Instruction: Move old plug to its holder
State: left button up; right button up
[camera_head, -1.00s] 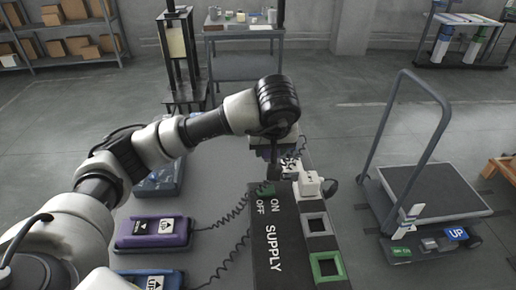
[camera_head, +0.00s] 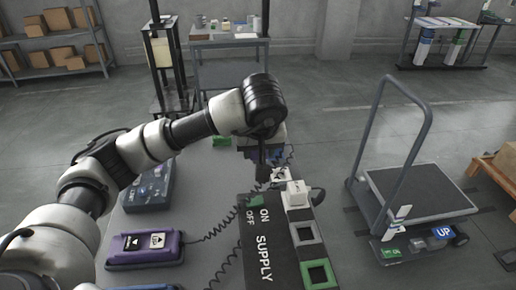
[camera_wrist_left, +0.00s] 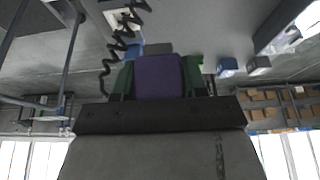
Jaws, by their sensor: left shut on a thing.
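My left gripper (camera_head: 262,165) hangs below its dark wrist, just beyond the far end of the black SUPPLY box (camera_head: 265,245). In the left wrist view it is shut on a purple plug (camera_wrist_left: 158,77), which sits between its dark and green finger parts. A black coiled cord (camera_wrist_left: 106,62) hangs beside the plug there. In the head view the wrist and fingers mostly hide the plug. A white plug (camera_head: 297,195) sits on the SUPPLY box. I cannot tell which thing is the holder. My right gripper is out of view.
Grey (camera_head: 304,232) and green (camera_head: 320,272) framed sockets on the box look empty. A purple unit (camera_head: 145,248) and a dark blue unit (camera_head: 148,188) lie on the grey table to the left. A flat trolley (camera_head: 415,190) stands right on the floor.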

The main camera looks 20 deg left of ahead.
pick_arm(q)
jog(key=shift+r+p, duration=0.55)
jog(key=shift+r, duration=0.45)
